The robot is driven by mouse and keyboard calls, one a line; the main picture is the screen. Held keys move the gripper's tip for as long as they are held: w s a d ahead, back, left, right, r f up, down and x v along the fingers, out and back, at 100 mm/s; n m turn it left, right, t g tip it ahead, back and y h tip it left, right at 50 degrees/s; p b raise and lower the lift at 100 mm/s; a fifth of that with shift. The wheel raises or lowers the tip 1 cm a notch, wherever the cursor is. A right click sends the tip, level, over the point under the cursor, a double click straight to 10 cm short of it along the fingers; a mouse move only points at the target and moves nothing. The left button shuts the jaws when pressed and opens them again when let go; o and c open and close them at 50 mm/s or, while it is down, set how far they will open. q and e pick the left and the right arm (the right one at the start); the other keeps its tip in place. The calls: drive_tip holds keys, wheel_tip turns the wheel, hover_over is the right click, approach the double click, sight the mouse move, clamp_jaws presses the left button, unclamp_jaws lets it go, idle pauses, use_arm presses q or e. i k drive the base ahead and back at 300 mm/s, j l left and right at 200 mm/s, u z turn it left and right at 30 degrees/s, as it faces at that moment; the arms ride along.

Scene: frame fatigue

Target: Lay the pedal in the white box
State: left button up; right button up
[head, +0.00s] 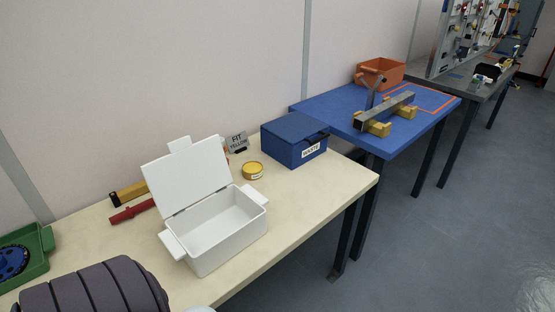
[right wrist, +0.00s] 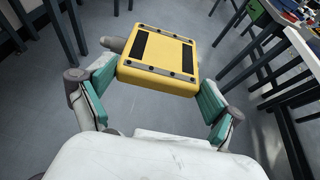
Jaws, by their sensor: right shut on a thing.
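The white box (head: 236,239) stands on the cream table. Its lid (head: 186,180) is raised at the back and its inside looks empty. The pedal (right wrist: 158,58) is a yellow block with two black strips, rivets along its edges and a grey stub at its left end. My right gripper (right wrist: 157,87) is shut on the pedal, with teal finger pads on both sides of it. In the right wrist view the pedal is over the grey floor, clear of any surface. Neither the pedal nor the right gripper shows in the head view. My left gripper is not in view.
On the cream table (head: 310,202) are a blue WASTE box (head: 290,148), a yellow tin (head: 252,170), a small FIT YELLOW sign (head: 237,142), a red tool (head: 131,212) and a green tray (head: 35,243). A blue table (head: 340,113) with an orange bin (head: 383,70) stands beyond.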

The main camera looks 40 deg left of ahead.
sight(204, 249)
drive_tip(key=i+l+u, duration=0.2)
drive_tip(key=i, duration=0.2)
drive_tip(key=i+u, duration=0.15)
drive_tip(key=i, duration=0.3)
drive_tip(key=i+u, duration=0.2)
drive_tip(key=u, duration=0.3)
drive_tip(key=i+l+u, duration=0.15)
drive_tip(key=u, duration=0.35)
drive_tip(key=i+l+u, duration=0.15)
drive_tip(key=u, duration=0.35)
drive_tip(key=i+l+u, duration=0.15)
drive_tip(key=u, duration=0.35)
drive_tip(key=i+l+u, duration=0.1)
drive_tip(key=u, duration=0.3)
drive_tip(key=i+l+u, duration=0.1)
drive_tip(key=l+u, duration=0.2)
drive_tip(key=u, duration=0.15)
drive_tip(key=l+u, duration=0.2)
drive_tip(key=u, duration=0.2)
drive_tip(key=i+l+u, duration=0.1)
drive_tip(key=l+u, duration=0.2)
drive_tip(key=u, duration=0.15)
drive_tip(key=l+u, duration=0.25)
drive_tip(key=u, duration=0.15)
drive_tip(key=i+j+u, duration=0.15)
drive_tip(key=i, duration=0.15)
